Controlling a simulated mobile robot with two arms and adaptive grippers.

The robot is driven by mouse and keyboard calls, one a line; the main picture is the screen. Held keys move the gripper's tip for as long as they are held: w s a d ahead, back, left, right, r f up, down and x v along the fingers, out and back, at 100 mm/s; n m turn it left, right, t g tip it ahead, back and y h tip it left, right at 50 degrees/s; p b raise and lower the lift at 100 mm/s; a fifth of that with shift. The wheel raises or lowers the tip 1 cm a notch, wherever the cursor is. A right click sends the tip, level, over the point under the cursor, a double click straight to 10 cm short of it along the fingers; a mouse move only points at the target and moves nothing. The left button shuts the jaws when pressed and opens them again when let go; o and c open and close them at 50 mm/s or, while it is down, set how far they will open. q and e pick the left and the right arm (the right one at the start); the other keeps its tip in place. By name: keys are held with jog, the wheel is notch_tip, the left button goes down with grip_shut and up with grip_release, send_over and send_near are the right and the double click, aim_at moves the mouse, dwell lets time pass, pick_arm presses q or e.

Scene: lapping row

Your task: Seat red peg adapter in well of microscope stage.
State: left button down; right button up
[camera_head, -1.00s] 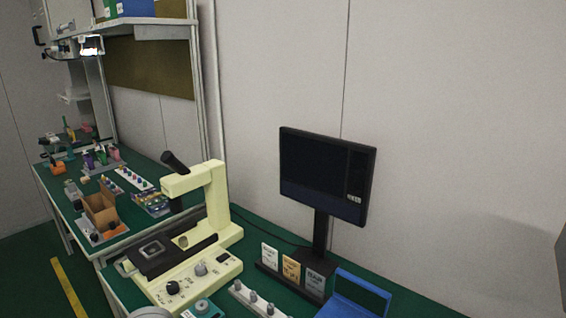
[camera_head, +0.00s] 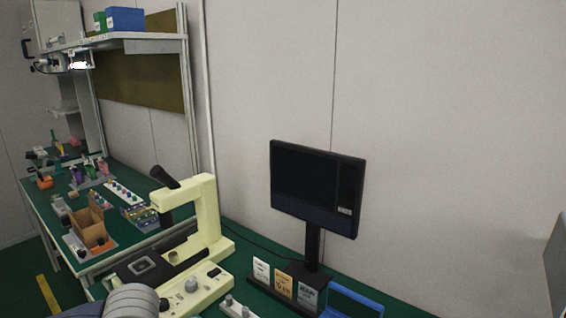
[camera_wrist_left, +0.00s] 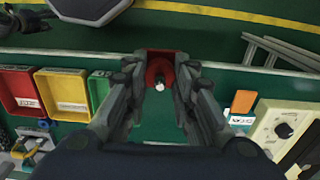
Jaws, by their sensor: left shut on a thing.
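The microscope (camera_head: 205,215) is cream-coloured and stands on the near green bench in the head view. Its dark stage (camera_head: 165,252) carries a square plate with a well (camera_head: 141,265) in its middle. In the left wrist view my left gripper (camera_wrist_left: 160,84) is shut on the red peg adapter (camera_wrist_left: 158,68), which has a pale metal peg at its centre. The microscope's cream base shows at the right edge there (camera_wrist_left: 285,128), to the side of the gripper. My left arm shows at the bottom of the head view, but the gripper's fingers do not. My right gripper is in neither view.
A blue holder (camera_head: 352,302) is at the right. Red (camera_wrist_left: 20,91), yellow (camera_wrist_left: 62,94) and green (camera_wrist_left: 98,88) bins lie left of my gripper.

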pick_arm(q)
notch_tip(320, 180, up, 3)
jog(key=n, duration=0.7)
jog(key=shift+w+d, duration=0.1)
jog(key=shift+d, duration=0.05)
